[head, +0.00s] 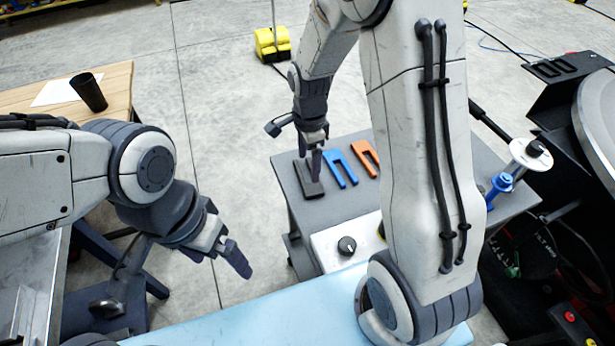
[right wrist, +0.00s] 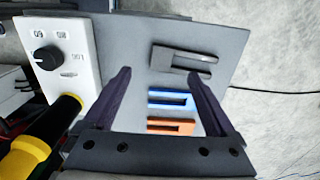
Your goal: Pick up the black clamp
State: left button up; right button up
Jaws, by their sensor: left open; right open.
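The black clamp (head: 301,173) is a dark U-shaped fork lying flat on the grey side table (head: 430,180), left of the blue and orange clamps. In the right wrist view the black clamp (right wrist: 178,58) lies beyond my fingertips, its slot visible. My right gripper (head: 316,173) is open and empty, pointing down above the black clamp and partly covering it in the head view. In the right wrist view the right gripper (right wrist: 160,75) has its fingers wide apart, the right tip overlapping the clamp's edge. My left gripper (head: 240,262) is open and empty, over the floor gap.
A blue clamp (head: 340,169) and an orange clamp (head: 364,158) lie close beside the black one. A white control box (head: 335,240) with a black knob stands at the table's front. A black cup (head: 89,92) stands on a wooden table at left.

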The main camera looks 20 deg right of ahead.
jog(key=m, duration=0.1)
send_over(313, 188)
jog(key=f, duration=0.5)
jog(key=shift+s+a+f+p, duration=0.15)
jog(key=shift+a+f+p, duration=0.05)
jog(key=shift+f+p, duration=0.2)
jog(key=f+p, duration=0.1)
jog(key=f, duration=0.3)
jog(key=shift+d+f, duration=0.15)
jog(key=shift+d, duration=0.05)
jog(key=shift+f+p, duration=0.35)
jog(key=shift+f, duration=0.25)
grip_shut()
